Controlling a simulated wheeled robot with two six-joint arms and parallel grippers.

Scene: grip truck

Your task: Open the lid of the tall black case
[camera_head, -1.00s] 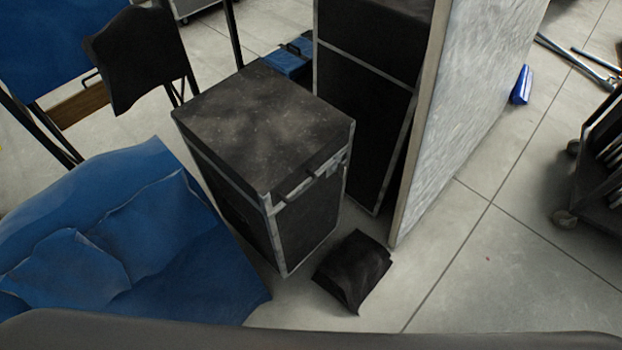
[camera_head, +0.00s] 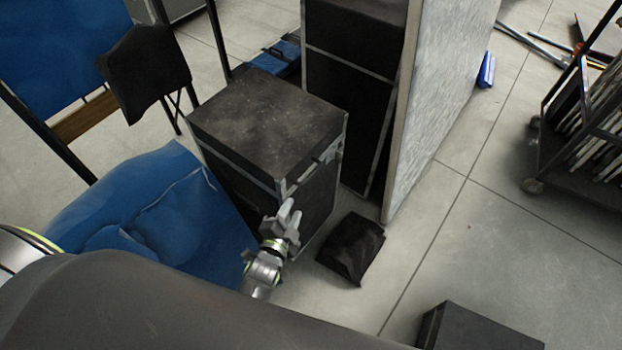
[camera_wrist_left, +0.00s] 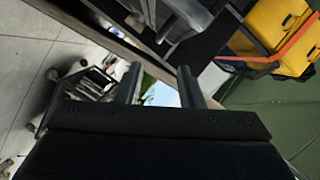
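The tall black case (camera_head: 268,122) stands upright on the floor near the middle of the head view. Its lid is shut, with pale metal edging and latch or handle parts along the front edge. My left gripper (camera_head: 288,212) is in front of the case's lower front face in the head view. I cannot tell whether it touches the case. In the left wrist view its two fingers (camera_wrist_left: 158,85) are apart, with nothing held between them. The case is not clearly recognisable in that view. My right gripper is in neither view.
A bigger black case (camera_head: 345,120) and a pale panel (camera_head: 440,100) stand close behind, to the right. A blue cloth-like heap (camera_head: 160,210) lies left of the case. A black bag (camera_head: 350,248) lies to its right. Floor at right is mostly free; a cart (camera_head: 590,110) stands beyond.

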